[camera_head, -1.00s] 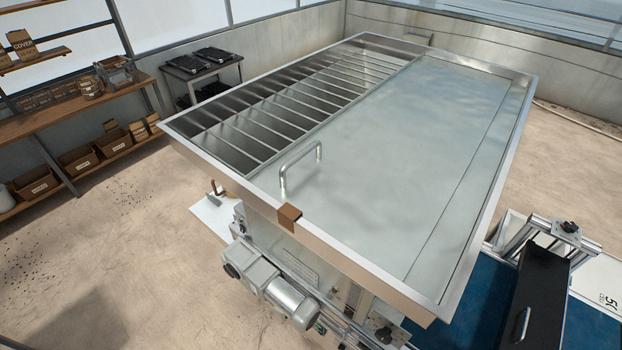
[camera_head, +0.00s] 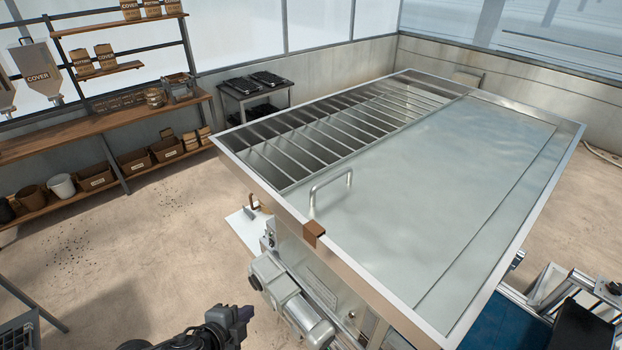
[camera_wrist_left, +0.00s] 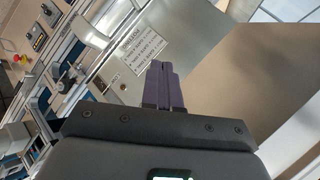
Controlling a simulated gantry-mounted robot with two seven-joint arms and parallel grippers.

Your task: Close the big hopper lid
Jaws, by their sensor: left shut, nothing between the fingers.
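The big hopper (camera_head: 372,282) stands at the centre right in the head view, with a metal rim and a slatted grate along its left side. Its flat grey lid panel (camera_head: 455,180) lies beside the grate, leaving the slats uncovered. An upright bar handle (camera_head: 331,190) stands on the panel near its front left. My left gripper (camera_head: 243,312) is low at the bottom of the head view, apart from the hopper, to the left of and below the handle. In the left wrist view its purple fingers (camera_wrist_left: 163,84) are together and empty. My right gripper is out of view.
A brown bracket (camera_head: 314,234) sits on the hopper's front rim, and a motor (camera_head: 290,300) juts out below it. Shelves with bins (camera_head: 100,140) stand at the left. A small table with black trays (camera_head: 252,90) stands behind. Open floor lies between shelves and hopper.

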